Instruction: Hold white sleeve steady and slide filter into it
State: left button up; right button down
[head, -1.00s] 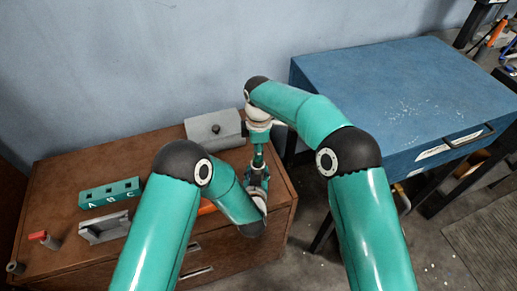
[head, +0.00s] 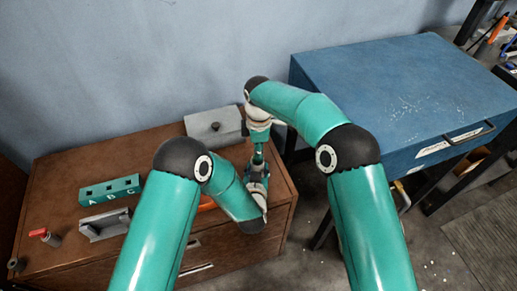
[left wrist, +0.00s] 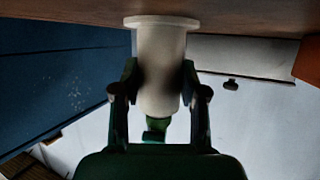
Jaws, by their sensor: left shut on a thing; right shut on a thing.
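The white sleeve (left wrist: 160,65) is a smooth cylinder with a wide flange, seen large in the left wrist view. Its flanged end is at the brown top, which lies along the upper edge of that picture. My left gripper (left wrist: 159,82) is shut on the sleeve, one finger on each side. A small green part (left wrist: 157,127) shows at the sleeve's other end; I cannot tell whether it is the filter or my right gripper. In the head view my right gripper (head: 258,158) points down just above my left gripper (head: 258,187). What it holds is too small to make out.
On the brown cabinet (head: 70,205) are a teal block marked A B C (head: 110,190), a grey bracket (head: 104,224), a red-handled part (head: 46,236) and a grey block (head: 214,127) behind the grippers.

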jog(key=shift+f, duration=0.55)
jog(key=c, duration=1)
grip_release()
jog(key=o, duration=0.3)
jog(key=shift+o, duration=0.2)
jog(key=shift+r, duration=0.15)
jog(key=shift+r, duration=3.35)
pick_arm(q)
jog(key=o, duration=1.3)
jog(key=shift+c, duration=0.2)
jog(key=shift+s, duration=0.1)
